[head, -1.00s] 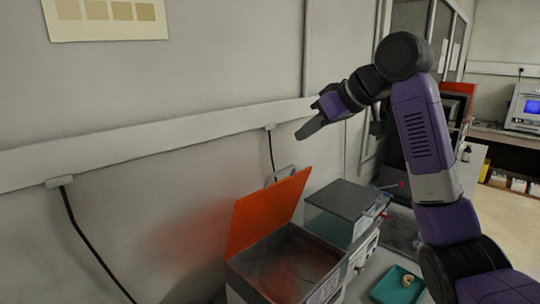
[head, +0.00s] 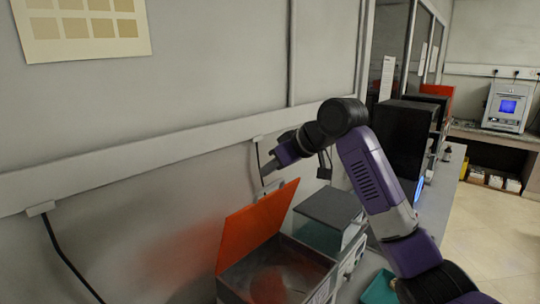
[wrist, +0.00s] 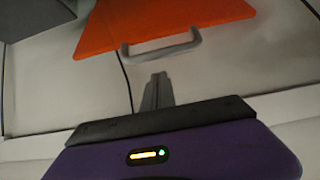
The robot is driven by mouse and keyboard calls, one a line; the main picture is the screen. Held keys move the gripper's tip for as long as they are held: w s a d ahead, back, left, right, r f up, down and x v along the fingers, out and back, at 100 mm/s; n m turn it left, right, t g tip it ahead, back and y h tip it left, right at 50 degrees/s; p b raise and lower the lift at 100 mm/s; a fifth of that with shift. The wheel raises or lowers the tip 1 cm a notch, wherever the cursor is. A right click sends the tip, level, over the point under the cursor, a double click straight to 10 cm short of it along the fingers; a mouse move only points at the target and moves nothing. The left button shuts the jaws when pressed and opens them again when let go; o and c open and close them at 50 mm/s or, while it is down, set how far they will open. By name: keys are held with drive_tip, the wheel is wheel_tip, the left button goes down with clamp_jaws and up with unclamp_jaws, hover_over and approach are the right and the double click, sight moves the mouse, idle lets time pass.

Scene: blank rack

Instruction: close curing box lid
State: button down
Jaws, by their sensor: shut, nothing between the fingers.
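The curing box (head: 292,272) is a grey box at the bottom of the head view, with its inside visible. Its orange lid (head: 252,229) stands tilted up and open at the wall side. A grey handle on the lid's top edge shows in the wrist view (wrist: 160,46), below the orange lid panel (wrist: 160,15). My gripper (head: 266,168) is above the lid's top edge, apart from it, in the head view. In the wrist view its fingers (wrist: 157,90) are shut together and empty, pointing towards the handle with a gap between.
A box with a dark grey top (head: 330,206) stands just right of the curing box. A teal tray (head: 379,288) lies at the front right, partly behind my arm. A black unit (head: 402,135) stands farther along the bench. The wall runs close behind.

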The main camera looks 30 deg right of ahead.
drive_tip(key=shift+s+d+f, duration=0.1)
drive_tip(key=shift+s+f, duration=0.15)
drive_tip(key=shift+s, duration=0.2)
drive_tip(key=shift+s+d+f, duration=0.1)
drive_tip(key=shift+s+f, duration=0.15)
drive_tip(key=shift+s, duration=0.2)
